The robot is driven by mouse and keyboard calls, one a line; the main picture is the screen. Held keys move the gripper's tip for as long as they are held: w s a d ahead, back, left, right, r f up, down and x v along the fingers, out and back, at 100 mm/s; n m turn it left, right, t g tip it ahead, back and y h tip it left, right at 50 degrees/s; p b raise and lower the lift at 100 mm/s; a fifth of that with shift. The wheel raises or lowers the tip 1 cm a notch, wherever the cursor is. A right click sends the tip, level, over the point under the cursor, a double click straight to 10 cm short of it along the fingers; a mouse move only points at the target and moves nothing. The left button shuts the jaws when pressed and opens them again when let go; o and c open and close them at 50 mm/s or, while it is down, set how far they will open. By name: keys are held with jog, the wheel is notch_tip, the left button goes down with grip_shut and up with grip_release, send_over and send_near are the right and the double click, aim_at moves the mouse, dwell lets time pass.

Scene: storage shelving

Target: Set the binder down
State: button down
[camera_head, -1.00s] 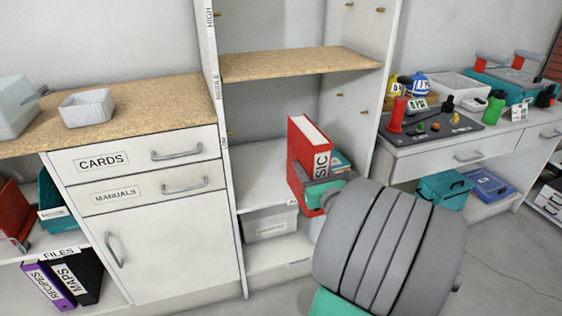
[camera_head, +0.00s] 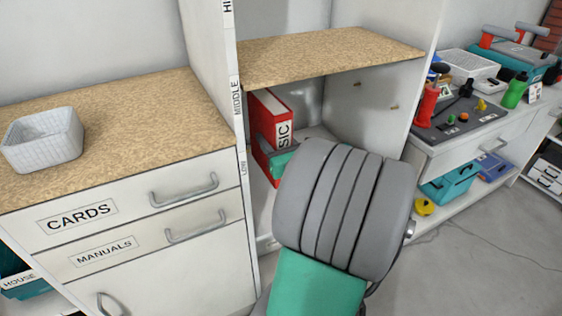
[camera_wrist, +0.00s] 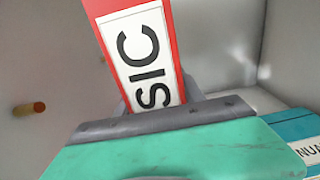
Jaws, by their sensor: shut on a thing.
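A red binder (camera_head: 268,110) with a white spine label, of which the letters "SIC" show, stands roughly upright inside the shelf unit, below the middle wooden shelf. My gripper (camera_head: 276,152) is shut on the binder at its spine side. My arm hides the lower right of the binder and most of the shelf under it. In the wrist view the binder's spine (camera_wrist: 145,60) rises tilted from between the jaws (camera_wrist: 165,118). I cannot tell whether the binder's base touches the low shelf.
A teal binder or box (camera_wrist: 295,135) lies close at the right in the wrist view. The wooden middle shelf (camera_head: 330,52) is just above, and the labelled upright (camera_head: 238,100) is close on the left. A wooden peg (camera_wrist: 30,108) sticks out of the side wall.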

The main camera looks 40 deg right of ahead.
notch_tip(320, 180, down, 10)
jog(key=b, duration=0.6)
jog(key=shift+s, duration=0.1)
jog(key=c, duration=0.7)
grip_release()
